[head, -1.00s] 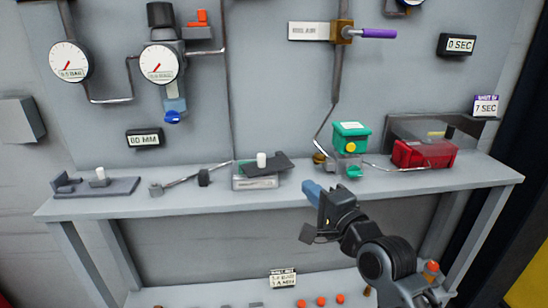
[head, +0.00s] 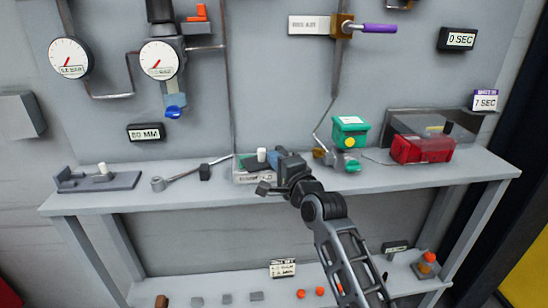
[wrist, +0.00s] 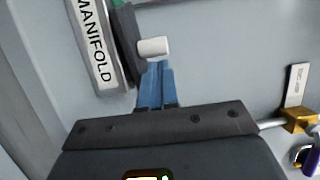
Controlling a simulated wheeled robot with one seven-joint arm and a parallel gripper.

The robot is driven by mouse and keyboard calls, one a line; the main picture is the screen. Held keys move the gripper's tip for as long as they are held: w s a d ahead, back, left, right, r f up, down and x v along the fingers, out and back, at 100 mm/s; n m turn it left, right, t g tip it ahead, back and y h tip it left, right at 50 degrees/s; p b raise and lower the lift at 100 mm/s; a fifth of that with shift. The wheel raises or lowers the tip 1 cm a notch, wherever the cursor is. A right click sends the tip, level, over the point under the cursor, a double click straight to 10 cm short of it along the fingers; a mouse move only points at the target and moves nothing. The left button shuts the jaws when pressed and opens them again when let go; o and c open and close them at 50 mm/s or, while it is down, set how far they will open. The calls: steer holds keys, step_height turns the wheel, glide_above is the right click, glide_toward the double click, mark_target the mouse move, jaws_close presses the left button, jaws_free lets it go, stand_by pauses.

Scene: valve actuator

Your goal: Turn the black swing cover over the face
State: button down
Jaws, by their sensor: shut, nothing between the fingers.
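The black swing cover (wrist: 127,45) shows in the wrist view as a dark plate along the side of a grey block labelled MANIFOLD (wrist: 97,45). A white knob (wrist: 153,46) stands beside the cover. My gripper (wrist: 155,68) is shut and empty, its blue fingertips right at the knob; I cannot tell whether they touch it. In the head view the manifold block (head: 252,177) sits on the shelf with the knob (head: 262,155) on top, and my gripper (head: 277,156) is just right of the knob. My gripper and wrist hide most of the cover there.
On the shelf (head: 130,200), a green-topped device (head: 350,131) and a red box (head: 423,149) stand to the right. A lever rod (head: 190,174) and a grey fixture (head: 110,181) lie to the left. A panel with gauges (head: 159,60) rises behind.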

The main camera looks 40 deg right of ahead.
mark_target(261, 156)
steer(key=shift+w+a, duration=0.15)
steer(key=shift+w, duration=0.05)
steer(key=shift+w+a+r+p, duration=0.2)
steer(key=shift+w+a+p, duration=0.4)
steer(key=shift+w+p, duration=0.35)
steer(key=shift+w+a+f+p, duration=0.2)
steer(key=shift+w+a+p, duration=0.05)
steer(key=shift+w+p, duration=0.1)
steer(key=shift+s, duration=0.1)
